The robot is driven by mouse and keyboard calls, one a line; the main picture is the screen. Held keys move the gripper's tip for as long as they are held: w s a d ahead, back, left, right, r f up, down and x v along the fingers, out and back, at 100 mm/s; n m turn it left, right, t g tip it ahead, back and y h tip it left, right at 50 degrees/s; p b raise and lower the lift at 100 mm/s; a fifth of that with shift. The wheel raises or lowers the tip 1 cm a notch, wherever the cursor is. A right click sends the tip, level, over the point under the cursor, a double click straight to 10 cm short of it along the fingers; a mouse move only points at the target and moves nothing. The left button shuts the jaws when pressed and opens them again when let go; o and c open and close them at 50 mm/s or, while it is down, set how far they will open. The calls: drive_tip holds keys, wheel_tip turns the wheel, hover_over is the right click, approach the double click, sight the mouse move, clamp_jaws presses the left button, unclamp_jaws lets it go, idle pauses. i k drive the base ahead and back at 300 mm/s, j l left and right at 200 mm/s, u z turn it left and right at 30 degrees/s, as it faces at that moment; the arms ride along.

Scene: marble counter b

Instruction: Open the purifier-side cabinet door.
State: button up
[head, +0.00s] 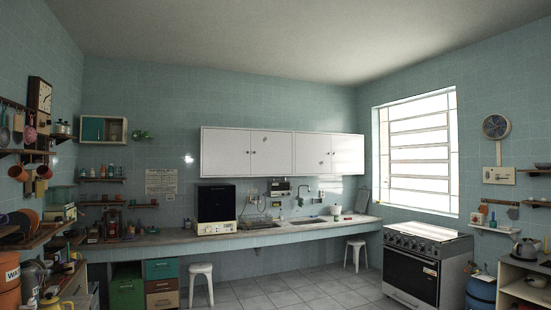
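A long white wall cabinet (282,175) hangs on the tiled back wall, above the counter. Its doors look shut: a left door (225,153), a door beside it (272,156), and two doors (312,154) farther right. Small dark knobs show near the door edges. A small boxy device (279,187) is mounted on the wall below the cabinet, roughly under the second door from the left; it may be the purifier, but it is too small to be sure. My gripper and arm do not show in this view.
A counter (170,237) runs along the back wall, with a black-fronted appliance (216,204) on it. White stools (201,285) and (356,254) stand in front. A stove (415,262) stands at right. The tiled floor (290,289) in the middle is clear.

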sight(271, 152)
drive_tip(key=i+j+u, duration=0.15)
drive_tip(key=i, duration=0.2)
drive_tip(key=i+u, duration=0.15)
drive_tip(key=i, duration=0.2)
drive_tip(key=i+u, duration=0.25)
drive_tip(key=i, duration=4.45)
drive_tip(key=i+z, duration=0.1)
drive_tip(key=i, duration=1.3)
drive_tip(key=i+j, duration=0.15)
drive_tip(key=i, duration=1.2)
